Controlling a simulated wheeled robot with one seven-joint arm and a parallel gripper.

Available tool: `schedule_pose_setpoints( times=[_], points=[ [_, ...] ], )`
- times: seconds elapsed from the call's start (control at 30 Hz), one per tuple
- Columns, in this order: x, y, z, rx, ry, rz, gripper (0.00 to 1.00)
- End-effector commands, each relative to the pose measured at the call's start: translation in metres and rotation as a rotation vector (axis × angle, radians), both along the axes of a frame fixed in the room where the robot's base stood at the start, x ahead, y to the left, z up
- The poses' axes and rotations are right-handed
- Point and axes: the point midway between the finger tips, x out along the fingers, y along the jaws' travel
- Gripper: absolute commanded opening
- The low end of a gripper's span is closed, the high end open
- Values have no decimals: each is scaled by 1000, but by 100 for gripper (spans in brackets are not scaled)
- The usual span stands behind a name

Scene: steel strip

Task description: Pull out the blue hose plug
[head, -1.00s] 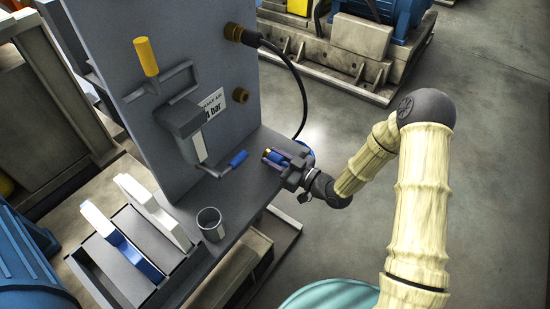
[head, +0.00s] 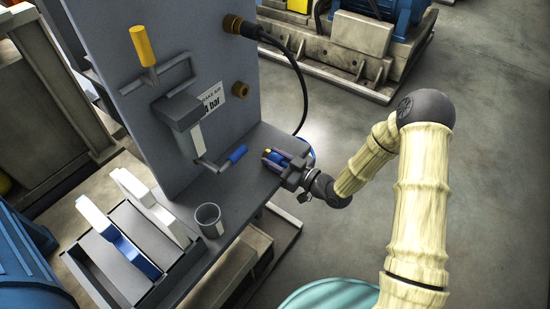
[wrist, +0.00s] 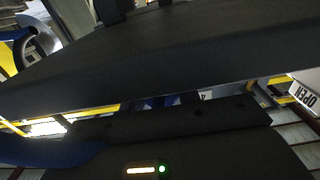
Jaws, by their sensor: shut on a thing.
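My gripper (head: 276,158) is at the right end of the grey bench. It is shut on the blue hose plug (head: 274,154), which shows blue with a brass-coloured part between the fingers. The plug is apart from the upright panel (head: 200,60). A brass socket (head: 240,90) on the panel is empty. In the wrist view, dark gripper parts (wrist: 150,125) fill most of the picture, and only a little blue shows between them.
A yellow-handled lever (head: 144,46) and a blue-gripped crank (head: 237,154) stick out from the panel. A grey cup (head: 208,219) and a rack with white and blue plates (head: 120,240) are at left. Floor at right is clear.

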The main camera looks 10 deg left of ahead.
Motion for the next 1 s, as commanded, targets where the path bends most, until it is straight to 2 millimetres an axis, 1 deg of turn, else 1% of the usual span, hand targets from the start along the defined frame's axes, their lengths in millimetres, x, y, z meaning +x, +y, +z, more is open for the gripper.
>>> schedule_pose_setpoints(
  times=[0.27, 0.3, 0.37, 0.4, 0.43, 0.77, 0.87, 1.0],
  points=[
    [0, 0, -6, 1, 0, 0, 0],
    [0, 0, -6, 1, 0, 0, 34],
    [0, 0, -6, 1, 0, 0, 46],
    [0, 0, -6, 0, 0, 0, 53],
    [0, 0, -6, 0, 0, 0, 57],
    [-1, -2, -6, -1, 0, -1, 57],
    [-3, -8, -6, -1, 2, -2, 57],
    [-10, -26, -6, -2, 2, -3, 57]
  ],
)
